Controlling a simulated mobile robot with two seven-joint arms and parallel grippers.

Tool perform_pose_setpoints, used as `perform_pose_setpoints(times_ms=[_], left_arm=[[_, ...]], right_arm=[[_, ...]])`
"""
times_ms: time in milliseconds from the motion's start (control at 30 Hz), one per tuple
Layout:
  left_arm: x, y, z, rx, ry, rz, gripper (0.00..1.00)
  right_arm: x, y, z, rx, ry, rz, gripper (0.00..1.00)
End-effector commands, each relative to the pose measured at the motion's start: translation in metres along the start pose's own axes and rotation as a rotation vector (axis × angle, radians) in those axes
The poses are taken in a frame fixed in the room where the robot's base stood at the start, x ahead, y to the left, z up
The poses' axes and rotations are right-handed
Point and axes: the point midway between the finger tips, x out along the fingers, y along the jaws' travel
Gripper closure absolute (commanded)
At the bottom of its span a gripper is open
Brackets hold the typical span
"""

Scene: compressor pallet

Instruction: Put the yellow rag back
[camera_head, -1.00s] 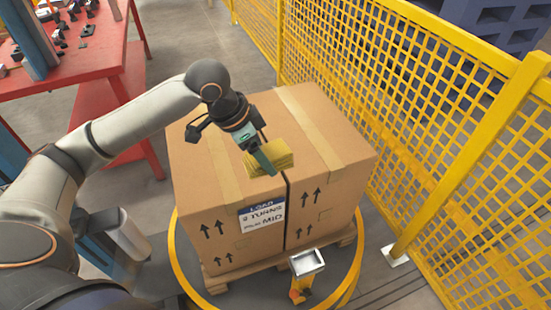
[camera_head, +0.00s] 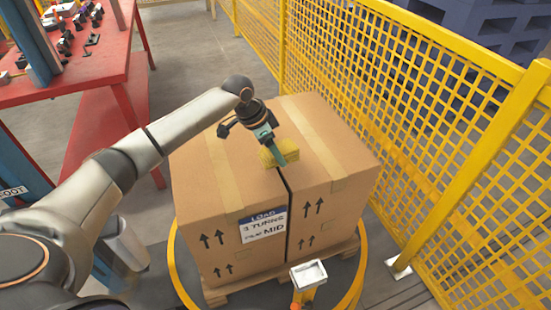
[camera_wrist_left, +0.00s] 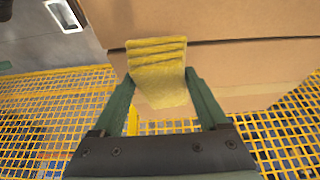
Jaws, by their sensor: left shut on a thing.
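The yellow rag (camera_head: 284,152) is folded and held between the fingers of my left gripper (camera_head: 275,155), over the top of the cardboard boxes. In the left wrist view the rag (camera_wrist_left: 158,72) sits between the two green fingers of the gripper (camera_wrist_left: 160,95), with its folds toward the cartons. Whether the rag touches the cardboard I cannot tell. My right gripper is not in view.
Two strapped cardboard boxes (camera_head: 225,185) with a label (camera_head: 263,226) stand on a wooden pallet (camera_head: 232,290) inside a yellow ring (camera_head: 176,262). Yellow mesh fencing (camera_head: 420,110) closes the right. A red workbench (camera_head: 100,75) with tools stands at the back left.

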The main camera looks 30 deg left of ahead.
Motion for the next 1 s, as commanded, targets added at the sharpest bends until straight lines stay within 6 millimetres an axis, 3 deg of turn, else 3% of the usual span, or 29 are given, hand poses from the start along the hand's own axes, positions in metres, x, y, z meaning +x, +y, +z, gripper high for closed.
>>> perform_pose_setpoints(times_ms=[333,933,967,1000], left_arm=[[0.035,-0.009,0.01,-0.001,-0.003,0.0,0.76],[0.047,-0.009,0.014,0.0,-0.001,0.0,0.76],[0.047,-0.009,0.014,0.0,-0.001,-0.001,0.22],[0.046,-0.009,0.014,0.0,-0.001,-0.001,0.18]], right_arm=[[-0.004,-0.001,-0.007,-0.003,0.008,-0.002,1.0],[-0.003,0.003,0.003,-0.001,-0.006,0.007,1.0],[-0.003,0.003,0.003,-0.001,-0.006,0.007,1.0],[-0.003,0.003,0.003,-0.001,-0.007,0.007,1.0]])
